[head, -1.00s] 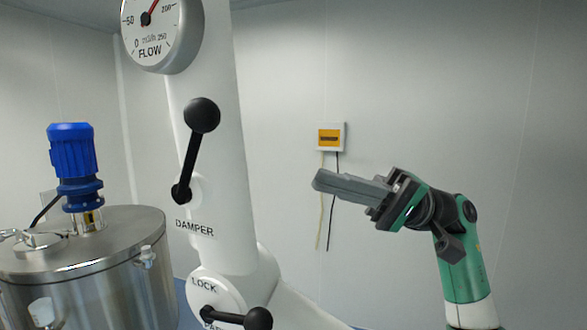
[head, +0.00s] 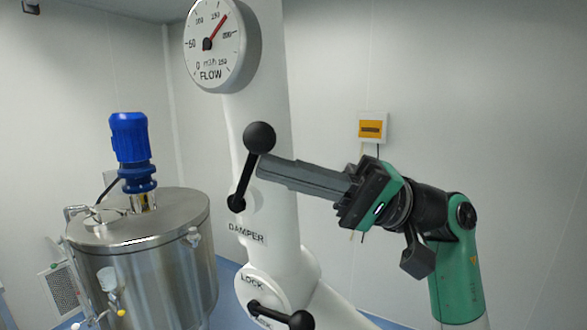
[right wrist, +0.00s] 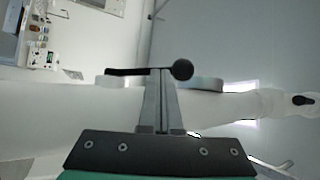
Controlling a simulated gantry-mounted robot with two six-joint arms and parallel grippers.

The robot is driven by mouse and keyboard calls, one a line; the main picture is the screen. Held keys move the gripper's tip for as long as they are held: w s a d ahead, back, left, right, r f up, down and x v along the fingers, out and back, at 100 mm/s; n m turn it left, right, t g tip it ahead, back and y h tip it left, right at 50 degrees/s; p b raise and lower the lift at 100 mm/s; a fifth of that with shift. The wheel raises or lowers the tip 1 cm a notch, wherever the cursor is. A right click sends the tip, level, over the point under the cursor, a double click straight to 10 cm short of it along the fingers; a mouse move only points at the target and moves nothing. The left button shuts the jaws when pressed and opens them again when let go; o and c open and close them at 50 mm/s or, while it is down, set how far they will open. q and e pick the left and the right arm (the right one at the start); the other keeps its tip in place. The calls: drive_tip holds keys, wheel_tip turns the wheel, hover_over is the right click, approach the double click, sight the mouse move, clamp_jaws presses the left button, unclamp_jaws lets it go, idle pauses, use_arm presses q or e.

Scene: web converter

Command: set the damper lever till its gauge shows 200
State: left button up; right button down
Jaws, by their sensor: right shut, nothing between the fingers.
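The damper lever (head: 247,172) is a black rod with a round black knob (head: 259,138), on a white column above the DAMPER label (head: 247,235). It stands upright, leaning slightly right. The round FLOW gauge (head: 213,58) above it has a red needle pointing up and right, between 150 and 200. My right gripper (head: 263,168) is shut and empty, its fingertips at the rod just below the knob. In the right wrist view the fingertips (right wrist: 160,73) meet the lever beside its knob (right wrist: 182,70); I cannot tell whether they touch. My left gripper is not in view.
A LOCK lever (head: 280,315) with a black knob sits lower on the column. A steel tank (head: 150,250) with a blue motor (head: 131,145) stands to the left. A yellow-faced wall box (head: 371,128) hangs behind my right arm. The space right of the column is otherwise open.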

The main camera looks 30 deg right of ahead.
drive_tip(key=shift+w+a+r, duration=0.3)
drive_tip(key=shift+a+r, duration=0.15)
drive_tip(key=shift+a, duration=0.05)
drive_tip(key=shift+s+d+f, duration=0.1)
drive_tip(key=shift+s+d, duration=0.05)
drive_tip(key=shift+d, duration=0.25)
drive_tip(key=r+b+v, duration=0.2)
drive_tip(key=b+v, duration=0.1)
drive_tip(key=v, duration=1)
drive_tip(key=shift+s+d+r, duration=0.3)
drive_tip(key=shift+s, duration=0.05)
